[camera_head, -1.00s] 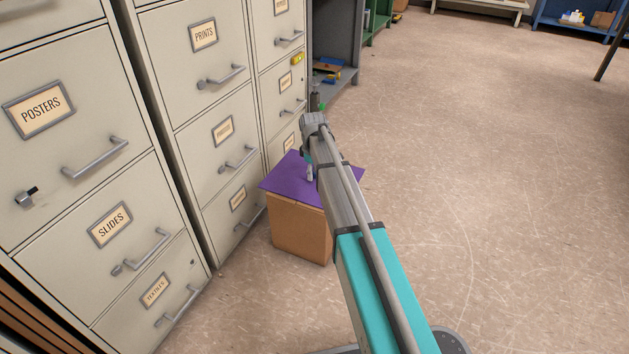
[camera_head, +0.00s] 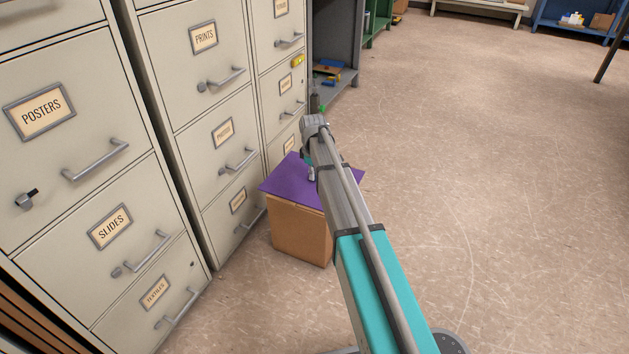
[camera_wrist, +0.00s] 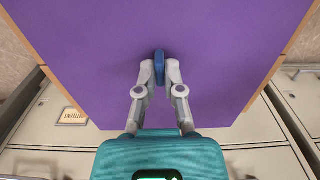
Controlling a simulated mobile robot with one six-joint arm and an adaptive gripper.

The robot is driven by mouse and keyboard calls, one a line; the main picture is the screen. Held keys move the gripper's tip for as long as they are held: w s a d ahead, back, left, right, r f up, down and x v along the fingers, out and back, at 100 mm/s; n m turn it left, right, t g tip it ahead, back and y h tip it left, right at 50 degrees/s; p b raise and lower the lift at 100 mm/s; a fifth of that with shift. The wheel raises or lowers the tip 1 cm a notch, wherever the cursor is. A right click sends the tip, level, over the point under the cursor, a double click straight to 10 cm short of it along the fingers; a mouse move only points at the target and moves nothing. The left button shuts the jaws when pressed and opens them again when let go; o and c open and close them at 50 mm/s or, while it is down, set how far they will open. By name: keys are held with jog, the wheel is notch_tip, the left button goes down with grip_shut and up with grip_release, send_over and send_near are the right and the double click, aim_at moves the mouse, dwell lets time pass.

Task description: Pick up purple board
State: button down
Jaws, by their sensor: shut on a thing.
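The purple board (camera_head: 283,188) is a flat, thin sheet lying level over the top of a cardboard box. In the wrist view the board (camera_wrist: 225,45) fills most of the picture. A small blue handle (camera_wrist: 159,66) stands on its middle. My gripper (camera_wrist: 160,72) is shut on this blue handle, with one finger on each side. In the head view my gripper (camera_head: 311,174) reaches down to the board, and my arm covers part of its right side. I cannot tell whether the board touches the box or is slightly above it.
The brown cardboard box (camera_head: 298,235) stands on the floor under the board. Grey filing cabinets (camera_head: 215,130) with protruding drawer handles stand close on the left. A grey shelf (camera_head: 338,50) stands behind. The floor to the right (camera_head: 490,170) is clear.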

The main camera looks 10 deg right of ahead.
jog(key=shift+r, duration=0.25)
jog(key=shift+r+p, duration=0.75)
jog(key=shift+p, duration=0.25)
jog(key=s+a+r+p, duration=0.2)
jog(key=s+r+p, duration=0.9)
jog(key=s, duration=0.2)
jog(key=shift+s+a, duration=0.35)
jog(key=shift+a, duration=0.05)
jog(key=c, duration=1.3)
grip_release()
grip_shut()
notch_tip(320, 180, up, 8)
jog(key=p, duration=0.8)
